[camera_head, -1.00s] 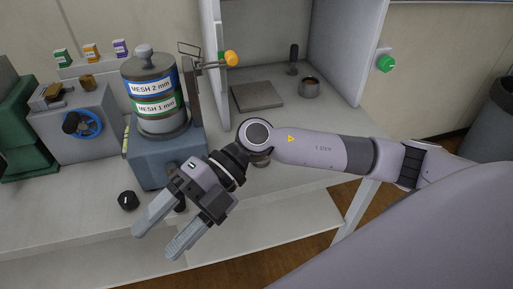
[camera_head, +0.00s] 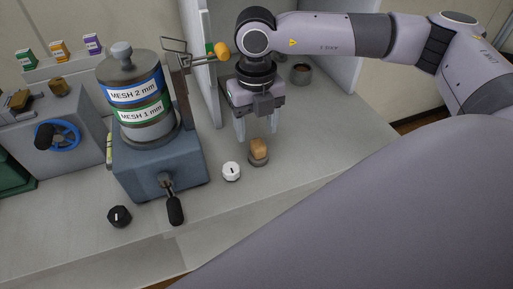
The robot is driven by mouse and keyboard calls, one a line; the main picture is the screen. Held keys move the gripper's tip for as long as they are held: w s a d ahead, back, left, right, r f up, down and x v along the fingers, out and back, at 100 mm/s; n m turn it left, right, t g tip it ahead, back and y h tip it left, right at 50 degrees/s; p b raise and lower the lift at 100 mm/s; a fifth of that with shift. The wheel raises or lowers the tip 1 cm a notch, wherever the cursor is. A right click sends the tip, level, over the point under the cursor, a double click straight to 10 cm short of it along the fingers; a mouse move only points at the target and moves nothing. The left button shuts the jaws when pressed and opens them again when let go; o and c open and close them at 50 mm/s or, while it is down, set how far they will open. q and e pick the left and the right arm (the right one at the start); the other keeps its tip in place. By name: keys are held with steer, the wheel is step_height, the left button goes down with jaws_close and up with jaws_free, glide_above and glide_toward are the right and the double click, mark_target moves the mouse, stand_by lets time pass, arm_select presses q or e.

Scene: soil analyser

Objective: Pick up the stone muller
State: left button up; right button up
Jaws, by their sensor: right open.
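A small piece with a tan, blocky top on a round grey base, which looks like the stone muller (camera_head: 258,152), stands upright on the light worktop in the middle of the head view. My left gripper is not in view.
The blue-grey sieve shaker (camera_head: 160,165) with stacked mesh sieves (camera_head: 140,110) stands left, its black-handled lever (camera_head: 175,208) sticking out in front. A white knob (camera_head: 231,171) is close left of the muller. A metal cup (camera_head: 300,74) stands behind. Worktop right of the muller is clear.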

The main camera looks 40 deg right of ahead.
mark_target(258, 143)
steer(key=f, duration=0.2)
steer(key=f+p, duration=0.1)
steer(key=f, duration=0.2)
steer(key=shift+s+d+f, duration=0.15)
steer(key=shift+s+f, duration=0.05)
steer(key=shift+f, duration=0.1)
jaws_close()
steer(key=shift+r, duration=0.1)
step_height(258, 143, up, 20)
steer(key=b, duration=0.1)
stand_by(0.4)
steer(key=c, duration=0.9)
jaws_free()
steer(key=shift+c, duration=0.2)
